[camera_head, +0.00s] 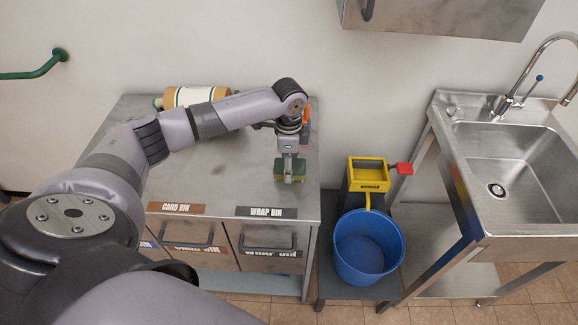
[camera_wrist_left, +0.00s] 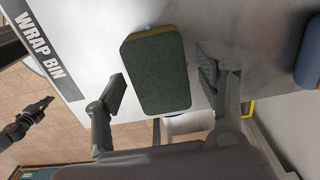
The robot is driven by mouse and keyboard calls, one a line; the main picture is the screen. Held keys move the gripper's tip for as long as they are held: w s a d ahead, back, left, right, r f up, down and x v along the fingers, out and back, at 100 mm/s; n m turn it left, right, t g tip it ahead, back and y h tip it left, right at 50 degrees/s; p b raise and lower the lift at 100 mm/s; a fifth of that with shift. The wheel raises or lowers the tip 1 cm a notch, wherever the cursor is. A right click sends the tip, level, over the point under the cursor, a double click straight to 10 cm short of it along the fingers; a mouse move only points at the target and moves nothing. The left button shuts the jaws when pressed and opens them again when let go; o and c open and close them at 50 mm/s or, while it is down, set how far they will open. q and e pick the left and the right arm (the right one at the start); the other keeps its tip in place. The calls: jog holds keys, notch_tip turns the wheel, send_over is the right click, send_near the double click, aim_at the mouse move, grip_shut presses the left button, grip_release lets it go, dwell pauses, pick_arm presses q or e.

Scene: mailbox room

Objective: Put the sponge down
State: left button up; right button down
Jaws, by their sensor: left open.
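The sponge (camera_wrist_left: 157,72), green on one face with a yellow edge, lies on or just above the metal counter top in the left wrist view. It also shows in the head view (camera_head: 290,176), near the counter's front right part behind the WRAP BIN label. My left gripper (camera_wrist_left: 160,88) is open, with one finger on each side of the sponge and visible gaps between. In the head view the left gripper (camera_head: 289,160) points down right over the sponge and partly hides it.
The metal counter (camera_head: 225,180) has clear room left of the sponge. A tan and white roll (camera_head: 190,97) lies at its back. A blue bucket (camera_head: 368,246) and a yellow box (camera_head: 367,172) stand right of it. A steel sink (camera_head: 510,160) is at far right.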

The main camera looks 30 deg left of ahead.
pick_arm(q)
notch_tip(320, 180, up, 11)
jog(key=b, duration=0.1)
dwell(0.6)
